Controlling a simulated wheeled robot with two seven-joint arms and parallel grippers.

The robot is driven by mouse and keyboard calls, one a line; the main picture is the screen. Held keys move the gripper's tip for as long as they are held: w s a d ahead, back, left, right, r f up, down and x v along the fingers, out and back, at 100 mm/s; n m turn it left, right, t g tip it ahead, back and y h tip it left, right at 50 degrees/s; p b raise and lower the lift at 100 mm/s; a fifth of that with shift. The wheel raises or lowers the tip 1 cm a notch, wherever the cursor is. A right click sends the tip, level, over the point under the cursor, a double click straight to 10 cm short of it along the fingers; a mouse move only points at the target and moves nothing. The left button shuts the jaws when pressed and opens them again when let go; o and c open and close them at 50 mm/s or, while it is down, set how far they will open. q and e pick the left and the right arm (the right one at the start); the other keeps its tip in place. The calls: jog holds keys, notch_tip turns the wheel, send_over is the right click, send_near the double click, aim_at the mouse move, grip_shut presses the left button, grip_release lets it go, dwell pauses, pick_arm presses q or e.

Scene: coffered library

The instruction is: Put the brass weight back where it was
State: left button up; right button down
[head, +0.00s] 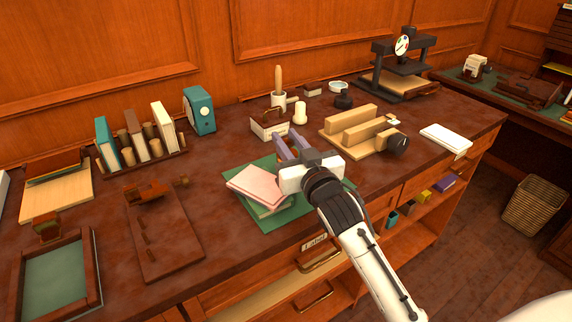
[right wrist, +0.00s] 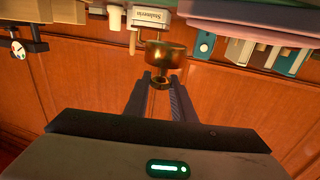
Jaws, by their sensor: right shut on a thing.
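The brass weight (right wrist: 166,56) is a rounded, shiny gold-brown piece in the right wrist view, at the fingertips of my right gripper (right wrist: 163,78). The right gripper is shut on it. In the head view my right gripper (head: 291,143) reaches over the back of the green mat (head: 290,214), its fingers pointing toward the back of the desk. I cannot make out the weight itself in the head view. A pink book (head: 258,184) lies on a small stack on the mat, left of the gripper. My left gripper is not in view.
A white labelled box (head: 268,129) stands just beyond the fingers. A wooden rack (head: 352,129) with a dark round part (head: 397,145) stands to the right. Upright books (head: 163,126) and a teal box (head: 199,110) stand at the back left.

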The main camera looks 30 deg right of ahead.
jog(key=shift+f+b, duration=0.35)
jog(key=shift+f, duration=2.2)
jog(key=shift+f, duration=0.2)
jog(key=c, duration=1.5)
grip_release()
jog(key=shift+f, duration=0.1)
